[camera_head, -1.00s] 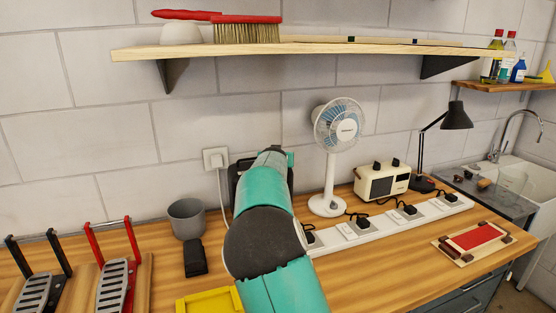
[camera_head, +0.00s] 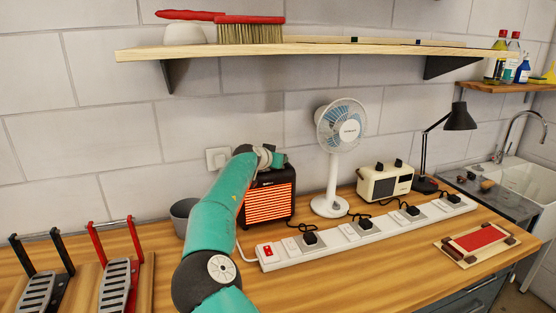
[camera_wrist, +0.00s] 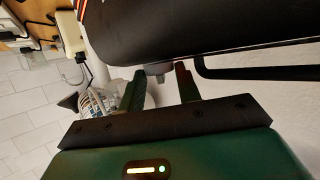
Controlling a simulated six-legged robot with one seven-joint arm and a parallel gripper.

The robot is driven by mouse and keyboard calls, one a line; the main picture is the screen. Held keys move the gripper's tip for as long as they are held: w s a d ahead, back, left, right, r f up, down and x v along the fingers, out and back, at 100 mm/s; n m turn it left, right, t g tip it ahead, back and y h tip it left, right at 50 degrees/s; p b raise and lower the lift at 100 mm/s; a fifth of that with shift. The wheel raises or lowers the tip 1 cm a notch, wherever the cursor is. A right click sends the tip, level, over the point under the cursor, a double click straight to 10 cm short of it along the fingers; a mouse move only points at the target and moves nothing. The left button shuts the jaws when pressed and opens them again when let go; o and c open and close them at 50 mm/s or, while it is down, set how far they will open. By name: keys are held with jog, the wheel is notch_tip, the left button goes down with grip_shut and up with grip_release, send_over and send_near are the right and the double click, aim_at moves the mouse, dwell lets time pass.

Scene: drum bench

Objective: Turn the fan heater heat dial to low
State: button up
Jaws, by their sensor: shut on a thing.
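The fan heater (camera_head: 268,203) is a black box with a glowing orange grille. It stands upright on the bench, left of the white fan. My gripper (camera_head: 270,158) is at the heater's top, reaching over from the left. In the wrist view the heater's dark body (camera_wrist: 205,35) fills the upper right, and a small grey heat dial (camera_wrist: 155,74) sticks out from it. The two fingers of my gripper (camera_wrist: 158,88) lie on either side of the dial and are shut on it. The dial's markings and setting cannot be read.
A white power strip (camera_head: 365,231) with black plugs and a lit red switch (camera_head: 268,252) runs in front of the heater. A white fan (camera_head: 331,190) and cream toaster-like appliance (camera_head: 384,184) stand right. A grey pot (camera_head: 182,210) is left. A wooden shelf (camera_head: 320,49) hangs above.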

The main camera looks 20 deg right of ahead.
jog(key=shift+w+a+f, duration=0.1)
jog(key=shift+a, duration=0.05)
dwell(0.3)
jog(key=o, duration=1)
jog(key=shift+n+t+y, duration=0.4)
jog(key=shift+n+y, duration=0.1)
jog(key=shift+y, duration=0.1)
jog(key=shift+s+d+n+t+y, duration=0.25)
jog(key=shift+n+t+y, duration=0.25)
jog(key=shift+n+y, duration=0.3)
jog(key=shift+s+d+n+t+y, duration=0.1)
jog(key=shift+d+n+t+y, duration=0.2)
jog(key=shift+n+t+y, duration=0.35)
jog(key=shift+n, duration=0.25)
jog(key=shift+s+d+n+t+y, duration=0.1)
jog(key=shift+d+n+t+y, duration=0.1)
jog(key=shift+n+y, duration=0.7)
jog(key=shift+d+n+t+y, duration=0.2)
jog(key=shift+n+y, duration=0.5)
jog(key=shift+y, duration=0.3)
jog(key=shift+s+d+n+t+y, duration=0.1)
jog(key=shift+d+n+t+y, duration=0.1)
jog(key=shift+n+y, duration=0.7)
